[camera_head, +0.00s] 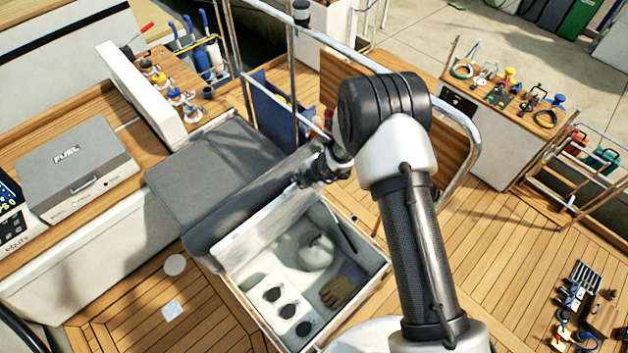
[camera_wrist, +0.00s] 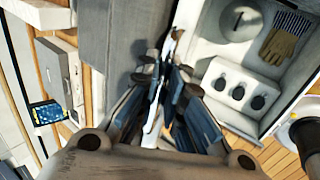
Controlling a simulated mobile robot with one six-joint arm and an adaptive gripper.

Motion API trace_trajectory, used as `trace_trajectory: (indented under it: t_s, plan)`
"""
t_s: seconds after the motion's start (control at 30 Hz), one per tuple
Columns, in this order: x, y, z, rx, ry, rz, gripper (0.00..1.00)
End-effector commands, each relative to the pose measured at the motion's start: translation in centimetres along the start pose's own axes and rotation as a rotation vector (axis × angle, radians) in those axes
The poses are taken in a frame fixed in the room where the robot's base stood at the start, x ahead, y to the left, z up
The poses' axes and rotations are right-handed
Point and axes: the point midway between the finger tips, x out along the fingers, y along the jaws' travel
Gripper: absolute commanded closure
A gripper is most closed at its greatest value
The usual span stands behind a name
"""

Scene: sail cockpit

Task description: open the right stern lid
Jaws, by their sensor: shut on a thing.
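The right stern lid (camera_head: 262,228) stands raised and tilted over its locker in the head view, its pale underside facing me. The open locker (camera_head: 372,262) below shows a white inside. My gripper (camera_head: 312,174) is at the lid's upper right edge and shut on it. In the wrist view my gripper (camera_wrist: 172,82) has its dark fingers closed around the thin pale lid edge (camera_wrist: 176,48). The exact contact is partly hidden by the fingers.
In the locker lie gloves (camera_head: 340,291), a tray of dark oval items (camera_head: 272,294) and a round pale object (camera_head: 317,253). A grey pad (camera_head: 205,160) lies left of the lid. A metal rail (camera_head: 462,150) curves behind my arm.

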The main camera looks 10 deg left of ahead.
Motion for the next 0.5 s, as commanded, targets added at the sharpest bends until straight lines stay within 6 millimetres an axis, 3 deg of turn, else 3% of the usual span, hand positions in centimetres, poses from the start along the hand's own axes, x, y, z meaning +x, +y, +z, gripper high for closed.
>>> trace_trajectory:
  t_s: [0.47,0.5]
  plan:
    - [0.04,0.49,-0.14,0.007,-0.005,-0.001,1.0]
    - [0.04,0.5,-0.13,0.007,-0.005,-0.001,0.91]
